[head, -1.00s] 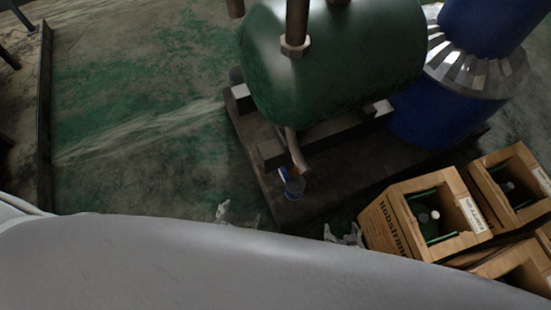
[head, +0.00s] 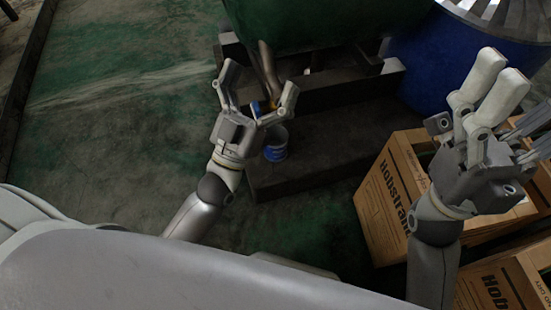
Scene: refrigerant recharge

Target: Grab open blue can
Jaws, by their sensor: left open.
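The open blue can (head: 276,152) stands on the dark base below the green tank's bent pipe (head: 268,68). Its rim is grey and its top is partly behind my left gripper. My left gripper (head: 259,84) is open and empty, its two fingers spread and pointing toward the tank. It overlaps the can's upper left side in the picture; I cannot tell whether they touch. My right gripper (head: 502,82) is raised at the right, over the cardboard boxes in the picture. I cannot tell whether its fingers are open or shut.
The green tank (head: 310,20) sits above the dark base (head: 330,150), with a blue tank (head: 425,70) to its right. Cardboard boxes (head: 392,200) stand at the lower right. The green-stained floor (head: 120,130) at the left is clear.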

